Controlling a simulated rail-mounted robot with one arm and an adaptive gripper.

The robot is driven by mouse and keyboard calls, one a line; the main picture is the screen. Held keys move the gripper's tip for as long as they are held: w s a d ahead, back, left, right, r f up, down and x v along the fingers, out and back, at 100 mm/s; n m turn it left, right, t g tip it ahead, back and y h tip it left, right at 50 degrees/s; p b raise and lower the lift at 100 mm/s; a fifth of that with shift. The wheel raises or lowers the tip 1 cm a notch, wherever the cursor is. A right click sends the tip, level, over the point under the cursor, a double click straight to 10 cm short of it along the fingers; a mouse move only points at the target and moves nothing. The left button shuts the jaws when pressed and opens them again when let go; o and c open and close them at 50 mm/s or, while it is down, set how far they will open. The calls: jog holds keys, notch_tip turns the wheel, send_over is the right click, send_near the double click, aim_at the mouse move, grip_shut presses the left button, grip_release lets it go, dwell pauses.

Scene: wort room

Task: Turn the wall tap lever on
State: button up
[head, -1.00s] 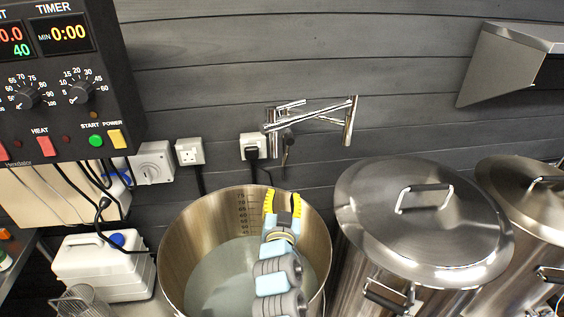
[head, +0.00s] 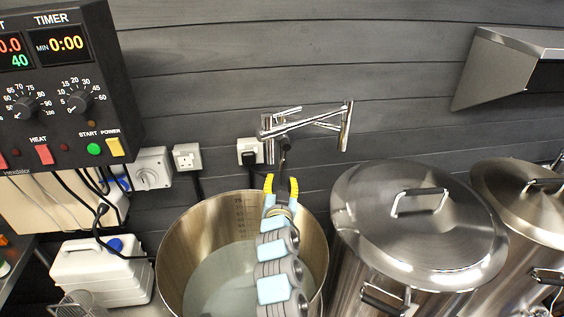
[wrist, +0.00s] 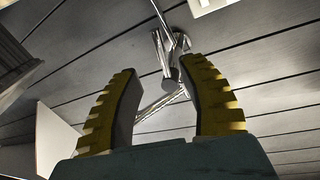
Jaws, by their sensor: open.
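The wall tap (head: 303,127) is a chrome folding fixture on the dark panelled wall, above the open pot. A thin bar, apparently its lever (head: 288,110), sticks out near the top left; I cannot tell for certain that this is the lever. My gripper (head: 281,180) is open and empty, with yellow fingertips pointing up, just below the tap and over the pot's back rim. In the wrist view the tap (wrist: 172,75) shows beyond and between the two open fingers (wrist: 160,105), apart from them as far as I can see.
The open steel pot (head: 177,260) holds liquid under my arm. A lidded steel vessel (head: 375,240) stands to the right, another (head: 520,215) beyond it. The control box (head: 60,125) hangs at the left. Sockets (head: 187,157) with cables are on the wall. A steel hood (head: 500,70) juts out at upper right.

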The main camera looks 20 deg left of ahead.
aim_at(282, 164)
jog(key=shift+p+x, duration=0.4)
jog(key=shift+x, duration=1.6)
jog(key=shift+w+a+r, duration=0.2)
jog(key=shift+w, duration=0.3)
jog(key=shift+x, duration=1.25)
jog(key=shift+w+a+f, duration=0.1)
jog(key=shift+w+a, duration=0.1)
jog(key=shift+w, duration=0.45)
grip_shut()
